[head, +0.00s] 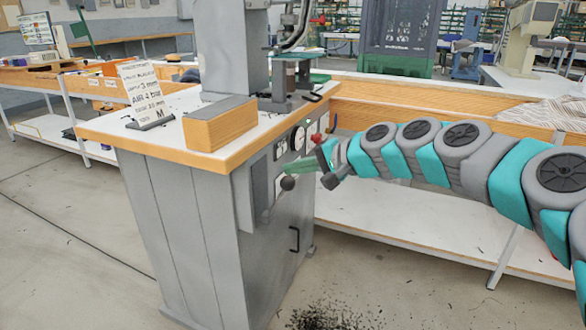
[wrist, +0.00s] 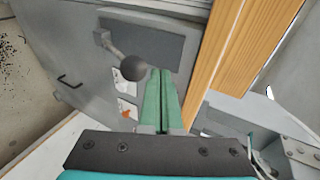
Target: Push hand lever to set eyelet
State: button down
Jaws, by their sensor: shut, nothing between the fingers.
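The hand lever ends in a dark ball knob (head: 288,183) on the side of the grey press cabinet (head: 180,230). In the wrist view the knob (wrist: 133,67) sits on a short metal rod that slants up left to a pivot by a dark panel. My gripper (head: 284,168) is shut and empty, its green fingers pointing at the cabinet just above the knob. In the wrist view the fingertips (wrist: 160,73) lie just right of the knob. I cannot tell whether they touch it. The eyelet and its setting point cannot be made out.
The press head (head: 285,85) stands on the wood-edged cabinet top, beside a wooden block (head: 220,122) and a sign (head: 140,88). A red knob (head: 316,138) is near my wrist. A cabinet handle (head: 294,239) is below. A white-shelved bench (head: 430,240) runs behind my arm.

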jog(key=f+b+v, duration=0.1)
jog(key=v, duration=1.2)
jog(key=shift+s+d, duration=0.2)
jog(key=shift+d, duration=0.25)
jog(key=shift+s+f, duration=0.1)
dwell(1.0)
